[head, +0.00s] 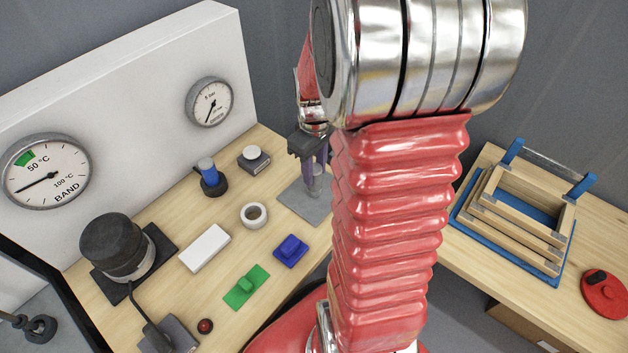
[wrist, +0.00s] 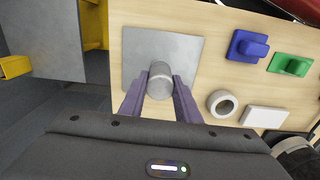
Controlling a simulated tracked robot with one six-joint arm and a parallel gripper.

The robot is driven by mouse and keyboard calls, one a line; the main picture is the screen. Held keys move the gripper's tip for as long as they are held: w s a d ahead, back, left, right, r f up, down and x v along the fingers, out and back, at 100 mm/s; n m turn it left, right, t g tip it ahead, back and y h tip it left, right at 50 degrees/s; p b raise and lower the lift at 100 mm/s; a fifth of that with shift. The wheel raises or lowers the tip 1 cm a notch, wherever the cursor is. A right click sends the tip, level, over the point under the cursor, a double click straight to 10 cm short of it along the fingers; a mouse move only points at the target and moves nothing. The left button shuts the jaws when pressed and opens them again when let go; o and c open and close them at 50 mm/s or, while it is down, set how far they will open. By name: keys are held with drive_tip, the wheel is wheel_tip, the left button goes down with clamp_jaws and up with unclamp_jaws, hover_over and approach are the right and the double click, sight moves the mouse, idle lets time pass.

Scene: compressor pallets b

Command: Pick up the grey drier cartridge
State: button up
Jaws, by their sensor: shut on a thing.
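The grey drier cartridge (wrist: 160,76) is a short grey cylinder between the purple fingers of my gripper (wrist: 160,84) in the wrist view. My gripper is shut on it, one finger on each side. The cartridge is over a flat grey plate (wrist: 188,50) on the wooden bench; I cannot tell whether it touches the plate. In the head view my gripper (head: 316,176) is small and partly behind my red arm, above the same grey plate (head: 298,203). The cartridge is mostly hidden there.
Left of the plate in the head view are a pale ring (head: 254,226), a blue block (head: 290,250), a green block (head: 246,286), a white block (head: 205,247) and a dark motor-like unit (head: 117,247). A gauge panel (head: 150,110) stands behind. A wooden rack (head: 520,222) is at right.

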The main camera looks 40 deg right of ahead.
drive_tip(key=shift+r, duration=0.1)
drive_tip(key=shift+c, duration=0.4)
wheel_tip(320, 180, up, 10)
drive_tip(key=shift+f, duration=0.1)
